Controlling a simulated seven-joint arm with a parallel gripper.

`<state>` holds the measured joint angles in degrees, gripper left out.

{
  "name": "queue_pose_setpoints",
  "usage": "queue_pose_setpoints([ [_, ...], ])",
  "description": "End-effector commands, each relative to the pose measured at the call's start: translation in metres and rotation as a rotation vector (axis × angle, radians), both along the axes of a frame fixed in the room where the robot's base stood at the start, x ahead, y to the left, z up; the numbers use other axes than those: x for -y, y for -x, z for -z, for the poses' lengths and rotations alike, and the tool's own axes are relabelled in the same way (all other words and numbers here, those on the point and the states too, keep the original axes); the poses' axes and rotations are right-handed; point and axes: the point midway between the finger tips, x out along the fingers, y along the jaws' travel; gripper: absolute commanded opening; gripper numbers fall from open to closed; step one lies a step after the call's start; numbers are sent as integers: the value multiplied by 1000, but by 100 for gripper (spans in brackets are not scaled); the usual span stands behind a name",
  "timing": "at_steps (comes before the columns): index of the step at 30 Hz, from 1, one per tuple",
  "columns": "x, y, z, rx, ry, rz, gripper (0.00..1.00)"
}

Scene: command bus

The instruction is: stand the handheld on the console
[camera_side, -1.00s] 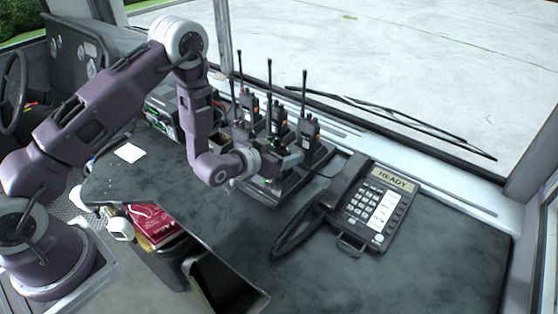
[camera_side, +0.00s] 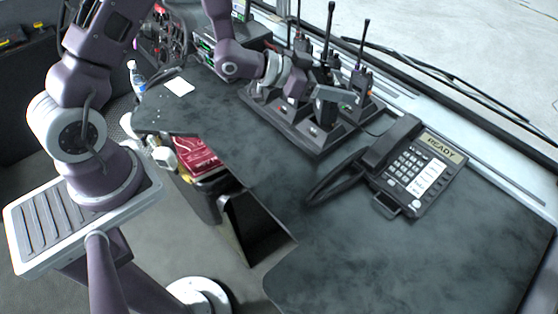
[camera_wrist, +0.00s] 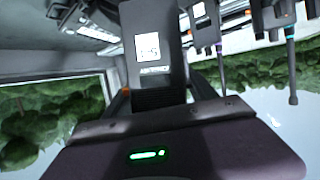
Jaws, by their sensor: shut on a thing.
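My gripper (camera_side: 322,94) is over the charger rack, shut on a handheld. In the wrist view this handheld (camera_wrist: 152,85) is dark, with a small lit screen, and fills the middle in front of the jaws. In the side view my gripper and the crowded radios partly hide it, so I cannot tell whether its base is clear of the rack. The console (camera_side: 400,260) is the dark, mottled top, with a wide bare area at the front right.
The charger rack (camera_side: 322,142) has several slots. Other radios with tall antennas, such as one radio (camera_side: 362,82), stand close to my gripper. A desk phone (camera_side: 420,175) marked READY is right of the rack. A white paper (camera_side: 179,86) lies at left.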

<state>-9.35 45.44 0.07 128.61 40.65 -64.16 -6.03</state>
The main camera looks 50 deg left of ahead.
Motion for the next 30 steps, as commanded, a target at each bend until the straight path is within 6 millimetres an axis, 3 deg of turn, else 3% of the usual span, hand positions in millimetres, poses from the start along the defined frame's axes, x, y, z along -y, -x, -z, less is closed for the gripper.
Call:
queue_pose_setpoints([
  [9, 1, 98, 8, -34, 28, 467, 0],
  [15, -8, 142, 11, -58, 33, 634, 0],
  [19, -11, 152, 22, -67, 35, 673, 0],
  [30, -10, 153, 96, -68, 35, 677, 0],
])
